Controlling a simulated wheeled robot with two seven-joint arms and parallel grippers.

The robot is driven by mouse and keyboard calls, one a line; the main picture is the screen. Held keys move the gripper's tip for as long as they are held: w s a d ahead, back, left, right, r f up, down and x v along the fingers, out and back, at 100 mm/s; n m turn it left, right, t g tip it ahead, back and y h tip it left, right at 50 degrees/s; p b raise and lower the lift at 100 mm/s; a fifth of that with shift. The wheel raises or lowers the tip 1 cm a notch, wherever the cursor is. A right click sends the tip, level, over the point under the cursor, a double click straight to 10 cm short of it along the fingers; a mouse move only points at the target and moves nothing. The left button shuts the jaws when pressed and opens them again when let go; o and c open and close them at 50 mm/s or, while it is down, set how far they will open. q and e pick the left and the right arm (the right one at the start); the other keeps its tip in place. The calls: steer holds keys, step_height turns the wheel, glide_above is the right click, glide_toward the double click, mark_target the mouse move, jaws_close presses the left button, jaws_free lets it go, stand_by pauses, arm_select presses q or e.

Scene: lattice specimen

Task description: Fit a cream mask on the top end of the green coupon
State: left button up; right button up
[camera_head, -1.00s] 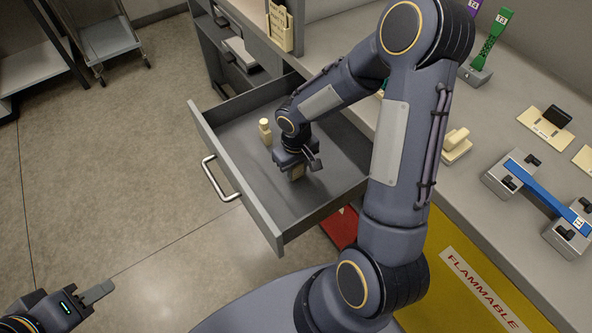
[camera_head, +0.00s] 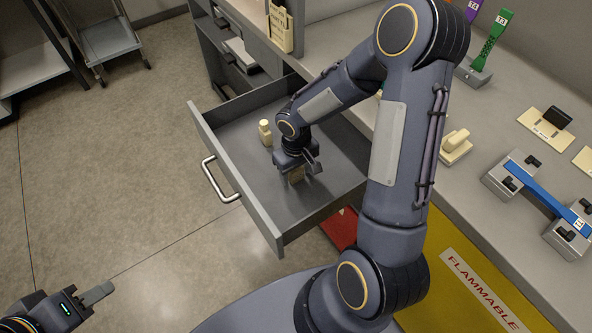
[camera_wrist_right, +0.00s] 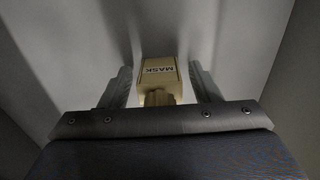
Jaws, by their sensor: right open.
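The green coupon (camera_head: 493,35), labelled T3, stands upright with a slight lean in a grey stand on the counter at the upper right. One cream mask (camera_head: 297,176) is on the floor of the open drawer, partly hidden under my right gripper (camera_head: 303,167). In the right wrist view this mask (camera_wrist_right: 159,73), marked MASK, lies between the two open fingers (camera_wrist_right: 160,88), with gaps on both sides. A second cream mask (camera_head: 265,132) stands in the drawer to the left. My left gripper (camera_head: 97,293) is at the lower left, away from everything; its opening is unclear.
The grey drawer (camera_head: 237,187) is pulled out, its walls surrounding my right gripper. On the counter are a blue coupon (camera_head: 545,190) across two grey blocks, a cream piece (camera_head: 455,146) and a black block (camera_head: 557,117) on a cream plate. A purple coupon (camera_head: 473,9) stands behind.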

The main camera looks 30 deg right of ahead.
step_height(320, 180, up, 12)
steer(key=shift+f+p, duration=0.15)
steer(key=shift+p, duration=0.5)
steer(key=s+a+r+m+t+y, duration=0.1)
steer(key=s+a+r+t+y, duration=0.1)
steer(key=s+r, duration=0.3)
steer(key=s+a+r+m+t+y, duration=0.1)
steer(key=s+r, duration=0.4)
steer(key=s, duration=0.7)
steer(key=a+t, duration=0.1)
steer(key=t, duration=0.1)
steer(key=shift+r+m+t+y, duration=0.3)
steer(key=shift+r+y, duration=0.05)
steer(key=shift+y, duration=0.05)
steer(key=shift+a, duration=0.1)
step_height(320, 180, up, 3)
steer(key=p, duration=0.2)
steer(key=shift+f+p, duration=0.2)
steer(key=shift+p, duration=0.1)
steer(key=shift+c, duration=0.4)
